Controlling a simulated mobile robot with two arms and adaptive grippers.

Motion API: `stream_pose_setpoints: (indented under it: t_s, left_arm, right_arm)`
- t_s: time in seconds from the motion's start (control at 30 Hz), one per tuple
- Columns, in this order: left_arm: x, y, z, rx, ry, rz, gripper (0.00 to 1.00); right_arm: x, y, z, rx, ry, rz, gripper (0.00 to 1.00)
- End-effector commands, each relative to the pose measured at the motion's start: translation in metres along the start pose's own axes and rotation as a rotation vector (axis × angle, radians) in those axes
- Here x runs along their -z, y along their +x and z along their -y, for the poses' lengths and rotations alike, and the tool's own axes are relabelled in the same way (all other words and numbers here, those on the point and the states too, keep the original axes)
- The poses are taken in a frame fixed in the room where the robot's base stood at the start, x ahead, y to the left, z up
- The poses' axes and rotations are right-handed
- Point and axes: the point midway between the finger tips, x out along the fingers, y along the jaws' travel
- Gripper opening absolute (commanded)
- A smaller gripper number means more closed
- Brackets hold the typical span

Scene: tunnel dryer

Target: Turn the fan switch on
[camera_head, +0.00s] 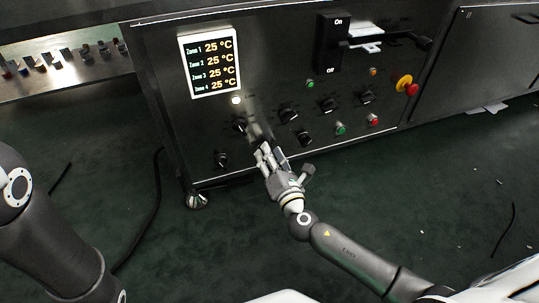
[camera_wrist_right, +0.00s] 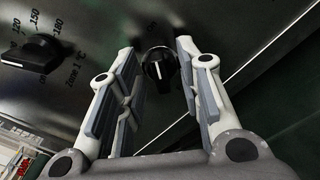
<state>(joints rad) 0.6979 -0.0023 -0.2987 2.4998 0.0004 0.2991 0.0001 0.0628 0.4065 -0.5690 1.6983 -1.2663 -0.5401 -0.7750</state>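A black round knob with a white pointer line (camera_wrist_right: 158,68) sits on the dark panel between my right fingers in the right wrist view. A small, faint label that may read "ON" is above it; no fan name is legible, so I cannot be sure that it is the fan switch. In the head view this knob seems hidden behind my right gripper (camera_head: 268,155), which is at the lower left of the panel. The gripper also shows in the right wrist view (camera_wrist_right: 155,90). It is open and empty, its fingers apart from the knob's sides. My left gripper is not in view.
The Zone 1 dial (camera_wrist_right: 37,53) is close to the left finger. The panel carries several other knobs, green buttons (camera_head: 340,128), a red-yellow emergency stop (camera_head: 407,85), a large On/Off breaker (camera_head: 330,45) and a display (camera_head: 212,63) reading 25 °C. The dark floor in front is mostly clear.

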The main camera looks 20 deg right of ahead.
Motion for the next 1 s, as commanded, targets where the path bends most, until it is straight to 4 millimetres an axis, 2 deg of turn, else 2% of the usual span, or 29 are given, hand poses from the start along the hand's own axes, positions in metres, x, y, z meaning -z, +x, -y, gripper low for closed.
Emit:
stream_pose_setpoints:
  t_s: [0.4,0.6,0.8,1.0]
  left_arm:
    - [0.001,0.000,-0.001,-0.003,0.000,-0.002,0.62]
    - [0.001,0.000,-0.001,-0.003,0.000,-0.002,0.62]
    - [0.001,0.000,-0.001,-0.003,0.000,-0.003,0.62]
    - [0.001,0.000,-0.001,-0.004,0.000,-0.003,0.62]
  right_arm:
    - [0.001,-0.073,0.001,0.002,0.000,-0.003,0.33]
    - [0.000,-0.101,0.001,0.002,0.000,-0.001,0.33]
    - [0.000,-0.114,0.001,0.002,0.000,0.001,0.33]
    - [-0.001,-0.115,0.000,0.001,0.000,0.001,0.33]
